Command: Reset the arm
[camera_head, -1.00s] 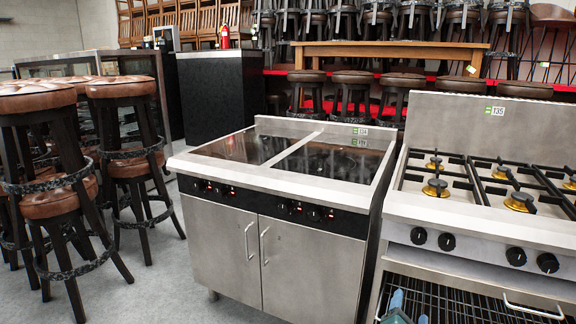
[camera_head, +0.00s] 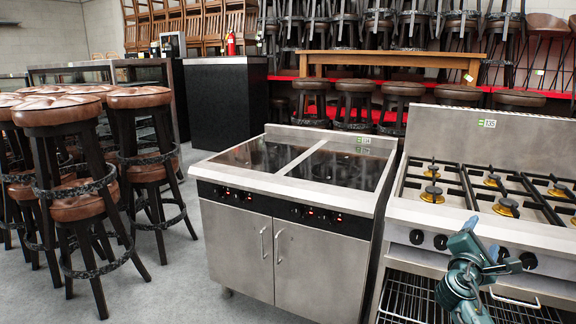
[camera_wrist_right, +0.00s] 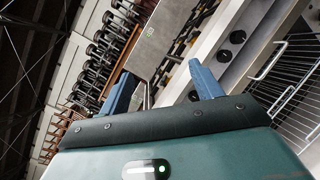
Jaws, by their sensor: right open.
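My right gripper (camera_head: 466,232) shows at the lower right of the head view, in front of the gas range (camera_head: 421,217) and its knobs. In the right wrist view its two blue fingers (camera_wrist_right: 160,88) stand wide apart with nothing between them, so it is open and empty. The view through the fingers is tilted and takes in the range front and knobs. My left gripper is in neither view.
A steel induction cooker (camera_head: 240,245) with two doors stands left of the range. A wire rack (camera_head: 405,300) sits below the range. Brown bar stools (camera_head: 140,97) crowd the left. A wooden bench (camera_head: 390,59) stands behind. Grey floor is open at the lower left.

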